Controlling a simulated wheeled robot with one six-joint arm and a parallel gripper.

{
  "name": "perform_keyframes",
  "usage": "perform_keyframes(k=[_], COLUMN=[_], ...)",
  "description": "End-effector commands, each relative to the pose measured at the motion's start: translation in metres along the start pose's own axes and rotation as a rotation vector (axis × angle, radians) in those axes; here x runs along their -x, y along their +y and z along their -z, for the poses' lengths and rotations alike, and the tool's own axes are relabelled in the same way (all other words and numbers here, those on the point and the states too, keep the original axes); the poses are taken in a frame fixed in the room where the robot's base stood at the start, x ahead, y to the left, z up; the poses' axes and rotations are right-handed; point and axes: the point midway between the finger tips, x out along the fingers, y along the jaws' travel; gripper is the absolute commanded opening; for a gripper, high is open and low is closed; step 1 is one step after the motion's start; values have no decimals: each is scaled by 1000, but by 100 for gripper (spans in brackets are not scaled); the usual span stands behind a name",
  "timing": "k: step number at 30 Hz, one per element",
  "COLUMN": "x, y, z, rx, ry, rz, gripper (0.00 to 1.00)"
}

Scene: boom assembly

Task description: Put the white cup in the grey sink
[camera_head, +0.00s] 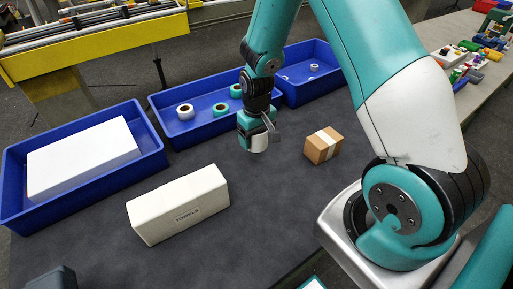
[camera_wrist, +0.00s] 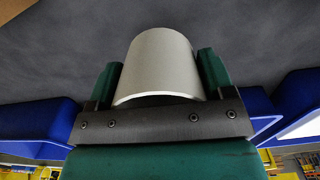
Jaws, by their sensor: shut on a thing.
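The white cup (camera_wrist: 160,65) looks like a pale, off-white cylinder in the wrist view. My gripper (camera_head: 257,139) is shut on it, with a green finger on each side. In the head view the white cup (camera_head: 257,146) shows as a small pale shape under the gripper, above the dark grey table; the gap below it is hard to judge. I cannot make out a grey sink in either view.
A cardboard box (camera_head: 322,146) stands right of the gripper. A white towels box (camera_head: 178,206) lies at front left. Blue trays (camera_head: 150,133) line the left and back, holding a white block (camera_head: 82,158) and several tape rolls (camera_head: 186,112). Dark table (camera_head: 265,195) is clear in front.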

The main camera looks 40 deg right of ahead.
Motion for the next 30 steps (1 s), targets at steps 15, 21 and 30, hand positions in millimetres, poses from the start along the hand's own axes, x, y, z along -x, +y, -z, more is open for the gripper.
perform_keyframes(k=[15, 21, 30], x=[-57, -57, -60], y=[1, 1, 1], z=[0, 0, 0], rx=[-2, -2, -2], ry=[1, 2, 1], rz=[0, 0, 0], gripper=[52, 52, 100])
